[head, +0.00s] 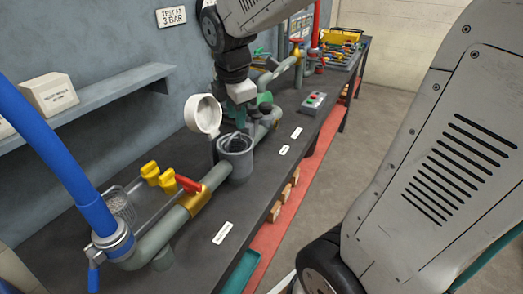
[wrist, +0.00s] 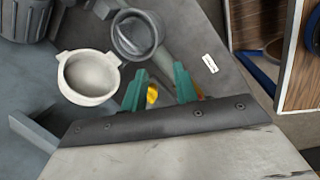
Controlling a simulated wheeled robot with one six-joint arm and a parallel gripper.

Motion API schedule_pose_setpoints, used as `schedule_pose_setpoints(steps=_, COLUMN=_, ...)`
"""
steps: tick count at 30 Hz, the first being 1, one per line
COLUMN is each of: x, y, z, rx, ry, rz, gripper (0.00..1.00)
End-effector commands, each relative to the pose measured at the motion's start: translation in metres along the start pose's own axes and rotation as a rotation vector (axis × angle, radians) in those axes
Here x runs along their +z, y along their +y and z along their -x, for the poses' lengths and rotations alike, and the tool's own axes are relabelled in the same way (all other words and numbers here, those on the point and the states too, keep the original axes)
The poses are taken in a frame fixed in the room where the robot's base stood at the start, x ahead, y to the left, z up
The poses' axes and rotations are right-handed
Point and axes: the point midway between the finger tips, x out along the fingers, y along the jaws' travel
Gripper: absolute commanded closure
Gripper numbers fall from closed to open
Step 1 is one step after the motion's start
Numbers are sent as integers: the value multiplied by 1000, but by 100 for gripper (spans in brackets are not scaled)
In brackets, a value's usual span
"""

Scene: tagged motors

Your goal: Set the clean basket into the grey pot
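The grey pot (head: 238,165) stands upright on the pipe run in the head view, with its top open. A thin curved shape shows inside its mouth; I cannot tell whether it is a basket's handle. The pot also shows in the wrist view (wrist: 154,42). A wire mesh basket (head: 121,206) stands by the blue hose at the lower left; I cannot tell whether it is the clean one. My gripper (head: 252,108) is above and just behind the pot. Its teal fingers are spread in the wrist view (wrist: 162,88), with nothing held between them.
A round white lid (head: 203,115) stands raised beside the pot, close to my gripper, and also shows in the wrist view (wrist: 88,77). Yellow handles (head: 151,172) and a red lever (head: 188,183) rise from the pipe. A control box (head: 313,103) sits farther along the bench.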

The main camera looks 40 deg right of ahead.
Motion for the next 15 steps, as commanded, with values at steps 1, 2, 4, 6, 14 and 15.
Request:
schedule_pose_setpoints(steps=1, x=-5, y=-23, z=14, rx=-1, ry=12, rz=-145, gripper=71)
schedule_pose_setpoints(steps=2, x=-8, y=-35, z=20, rx=-8, ry=18, rz=-241, gripper=71)
schedule_pose_setpoints(steps=4, x=-15, y=-66, z=31, rx=-28, ry=32, rz=-464, gripper=71)
schedule_pose_setpoints(steps=6, x=-20, y=-96, z=40, rx=-53, ry=41, rz=-684, gripper=71)
schedule_pose_setpoints(steps=14, x=-34, y=-179, z=52, rx=-139, ry=41, rz=-1293, gripper=71)
schedule_pose_setpoints(steps=15, x=-35, y=-186, z=52, rx=-149, ry=37, rz=-1344, gripper=71)
